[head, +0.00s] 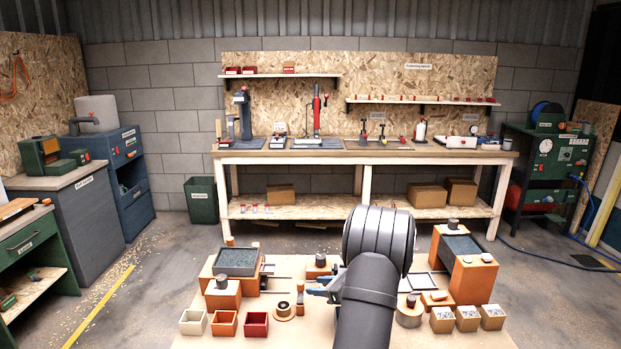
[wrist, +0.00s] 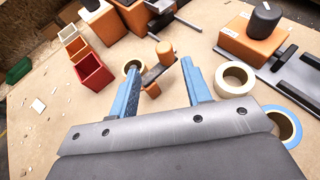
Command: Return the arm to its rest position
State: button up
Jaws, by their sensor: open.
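My arm (head: 368,290) rises from the bottom of the head view and bends over the workbench top. My gripper (wrist: 160,68) has two blue fingers spread apart, with nothing gripped between them. In the head view the gripper (head: 320,289) shows only partly, left of the arm and low over the board. A small orange wooden piece with a rounded end (wrist: 165,52) appears in the gap between the fingertips in the wrist view. I cannot tell whether a finger touches it. The arm hides the middle of the board.
The pale board (head: 250,341) carries cream, orange and red bins (head: 256,324) at the left and small boxes (head: 467,318) at the right. Ring-shaped rolls (wrist: 234,79) lie close to the fingers. Orange blocks with dark tops (head: 474,280) stand on both sides. Air above the board is clear.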

jog(key=v, duration=0.9)
jog(key=a+f+n+g+h, duration=0.1)
jog(key=a+n, duration=0.1)
jog(key=s+a+f+n+g+h, duration=0.1)
jog(key=a+f+n+g, duration=0.1)
jog(key=a+n, duration=0.1)
jog(key=a+f+n+g+h, duration=0.1)
jog(key=a+f+n, duration=0.1)
jog(key=n, duration=0.1)
jog(key=shift+s+a, duration=0.3)
jog(key=shift+s, duration=0.05)
jog(key=a+n+h, duration=0.1)
jog(key=f+n+g, duration=0.1)
jog(key=n, duration=0.1)
jog(key=shift+s+a+f+n+h, duration=0.1)
jog(key=shift+s+a+n+h, duration=0.1)
jog(key=shift+a+n+h, duration=0.15)
jog(key=n+h, duration=0.1)
jog(key=n, duration=0.1)
jog(key=a+n+h, duration=0.1)
jog(key=shift+a+f+n, duration=0.25)
jog(key=shift+f+n, duration=0.05)
jog(key=shift+n, duration=0.05)
